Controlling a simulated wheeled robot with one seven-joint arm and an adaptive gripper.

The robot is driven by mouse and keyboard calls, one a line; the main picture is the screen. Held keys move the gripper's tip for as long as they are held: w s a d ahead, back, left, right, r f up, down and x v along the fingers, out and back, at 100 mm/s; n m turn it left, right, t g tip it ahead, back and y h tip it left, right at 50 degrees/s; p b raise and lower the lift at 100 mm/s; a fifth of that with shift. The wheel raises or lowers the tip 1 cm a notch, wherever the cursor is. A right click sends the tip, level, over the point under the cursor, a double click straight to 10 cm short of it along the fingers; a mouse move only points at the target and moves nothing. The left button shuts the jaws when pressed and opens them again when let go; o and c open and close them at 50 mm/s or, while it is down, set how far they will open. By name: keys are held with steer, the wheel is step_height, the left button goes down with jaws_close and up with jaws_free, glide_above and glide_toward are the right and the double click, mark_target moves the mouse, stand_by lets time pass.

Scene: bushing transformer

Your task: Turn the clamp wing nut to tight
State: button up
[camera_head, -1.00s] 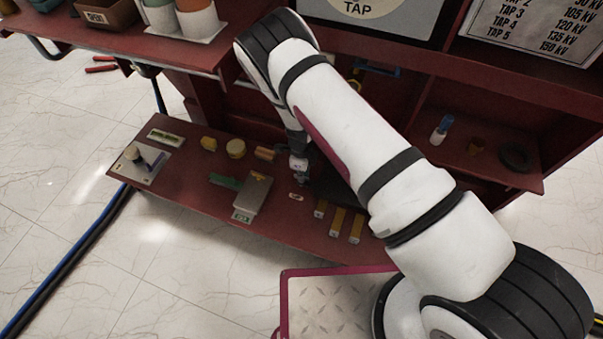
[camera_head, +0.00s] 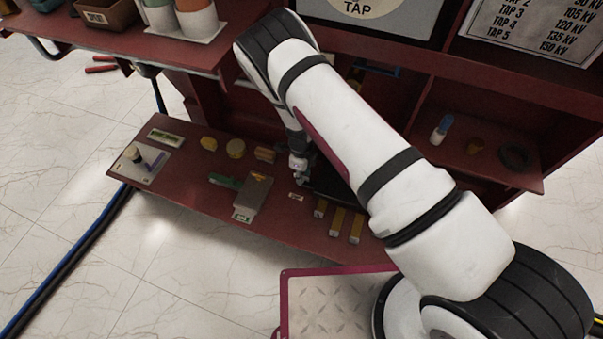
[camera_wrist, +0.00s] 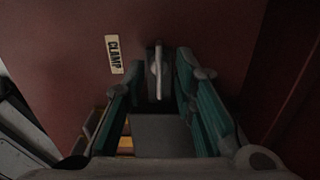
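The clamp wing nut (camera_wrist: 157,72) is a grey fitting with a thin upright wing, seen in the wrist view. It stands on a dark red surface beside a pale CLAMP label (camera_wrist: 114,54). My gripper (camera_wrist: 152,82) is open, with one teal finger on each side of the nut. A gap shows between the left finger and the nut. The right finger is close to the nut, and I cannot tell whether it touches. In the head view my gripper (camera_head: 302,178) is low over the red lower shelf, and I cannot make out the nut there.
On the lower shelf (camera_head: 190,190) are a grey box (camera_head: 253,195), a plate with a knob (camera_head: 140,164), yellow round parts (camera_head: 235,149) and several yellow blocks (camera_head: 338,220). An upper shelf (camera_head: 190,50) overhangs at left. Open floor lies in front.

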step_height(320, 180, up, 12)
stand_by(0.6)
stand_by(0.4)
